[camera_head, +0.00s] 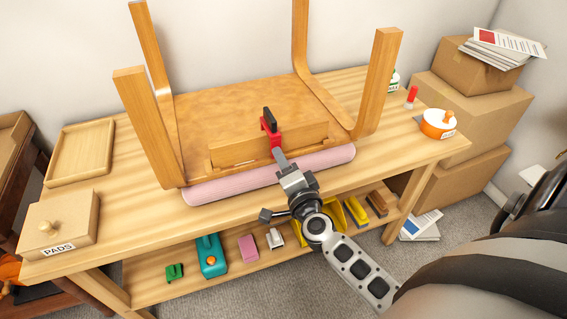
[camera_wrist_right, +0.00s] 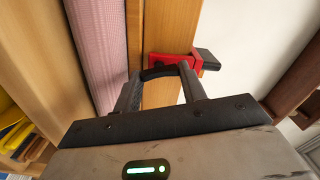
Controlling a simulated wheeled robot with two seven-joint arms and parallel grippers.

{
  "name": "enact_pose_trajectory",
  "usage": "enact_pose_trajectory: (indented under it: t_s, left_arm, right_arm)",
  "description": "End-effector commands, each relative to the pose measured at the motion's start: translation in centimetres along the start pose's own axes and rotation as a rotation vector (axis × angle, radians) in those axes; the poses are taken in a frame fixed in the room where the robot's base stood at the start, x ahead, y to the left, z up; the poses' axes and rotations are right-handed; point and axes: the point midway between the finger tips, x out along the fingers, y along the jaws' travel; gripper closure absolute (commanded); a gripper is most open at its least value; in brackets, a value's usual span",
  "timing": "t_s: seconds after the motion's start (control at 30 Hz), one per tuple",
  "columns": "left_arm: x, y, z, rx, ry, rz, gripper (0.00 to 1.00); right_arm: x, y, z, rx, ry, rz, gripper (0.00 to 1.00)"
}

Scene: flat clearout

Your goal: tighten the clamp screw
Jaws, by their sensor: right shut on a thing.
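A red clamp (camera_head: 269,129) with a black bar end sits on the wooden rail (camera_head: 240,149) of an upturned piece of furniture with several legs. In the right wrist view the red clamp (camera_wrist_right: 175,66) grips the rail's edge. Its dark screw handle (camera_wrist_right: 158,72) lies between my fingertips. My right gripper (camera_head: 278,154) reaches in from the front and is shut on that handle; its two fingers also show in the right wrist view (camera_wrist_right: 160,80). In the head view the fingers hide most of the screw. My left gripper is not in view.
The furniture rests on a wooden bench beside a pink roll (camera_head: 270,174). On the bench are a wooden tray (camera_head: 63,180), a "PADS" box (camera_head: 75,222) and an orange-and-white pot (camera_head: 438,125). A lower shelf (camera_head: 150,286) holds tools. Cardboard boxes (camera_head: 475,115) stand at right.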

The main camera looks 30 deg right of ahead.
Motion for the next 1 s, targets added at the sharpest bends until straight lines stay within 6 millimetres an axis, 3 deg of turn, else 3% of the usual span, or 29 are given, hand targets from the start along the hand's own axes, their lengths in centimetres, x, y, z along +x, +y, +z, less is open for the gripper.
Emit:
enact_pose_trajectory:
  t_s: [0.4,1.0]
  left_arm:
    - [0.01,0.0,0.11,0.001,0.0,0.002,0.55]
    - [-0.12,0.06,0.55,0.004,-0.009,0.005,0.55]
  right_arm:
    - [-0.08,0.24,0.11,0.277,-0.002,0.003,0.82]
    - [-0.07,0.24,0.08,0.359,-0.001,0.003,0.82]
